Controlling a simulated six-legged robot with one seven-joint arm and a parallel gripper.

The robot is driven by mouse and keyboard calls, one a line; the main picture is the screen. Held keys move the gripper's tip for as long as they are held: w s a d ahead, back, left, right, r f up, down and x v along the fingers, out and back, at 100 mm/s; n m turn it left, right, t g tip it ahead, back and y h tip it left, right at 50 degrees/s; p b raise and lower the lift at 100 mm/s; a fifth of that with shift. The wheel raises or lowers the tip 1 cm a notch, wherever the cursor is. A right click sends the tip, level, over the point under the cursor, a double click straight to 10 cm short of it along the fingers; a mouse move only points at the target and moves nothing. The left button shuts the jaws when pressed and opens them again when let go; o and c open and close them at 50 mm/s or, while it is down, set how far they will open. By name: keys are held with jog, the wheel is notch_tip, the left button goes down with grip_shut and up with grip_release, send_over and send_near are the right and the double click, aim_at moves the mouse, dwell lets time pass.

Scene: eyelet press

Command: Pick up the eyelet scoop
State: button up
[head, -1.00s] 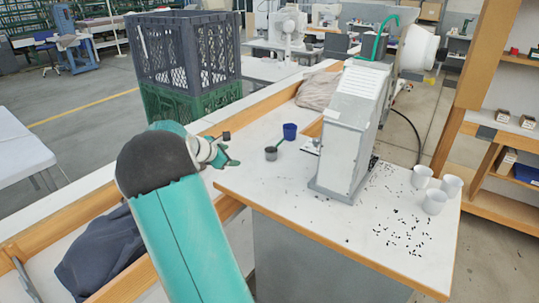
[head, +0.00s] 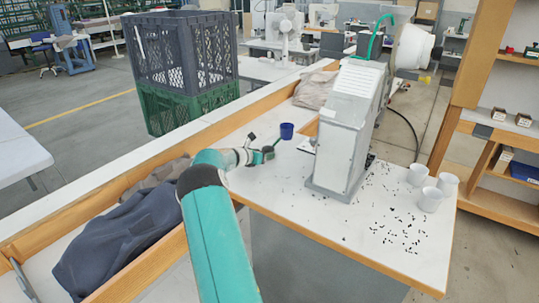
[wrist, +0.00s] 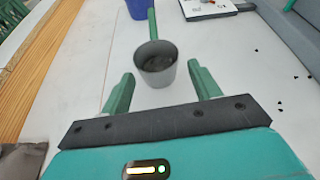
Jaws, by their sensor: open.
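The eyelet scoop (wrist: 156,66) is a small grey cup with a green handle, standing on the white bench top in the wrist view. Its handle points away from me toward a blue cup. No contact with the scoop shows.
The blue cup (head: 287,131) stands just beyond the scoop. A wooden rail (wrist: 38,75) runs along the left. Dark cloth (head: 120,240) lies at left.

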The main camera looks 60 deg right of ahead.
aim_at(273, 148)
jog(key=shift+x, duration=2.7)
jog(key=shift+w, duration=0.1)
jog(key=c, duration=0.8)
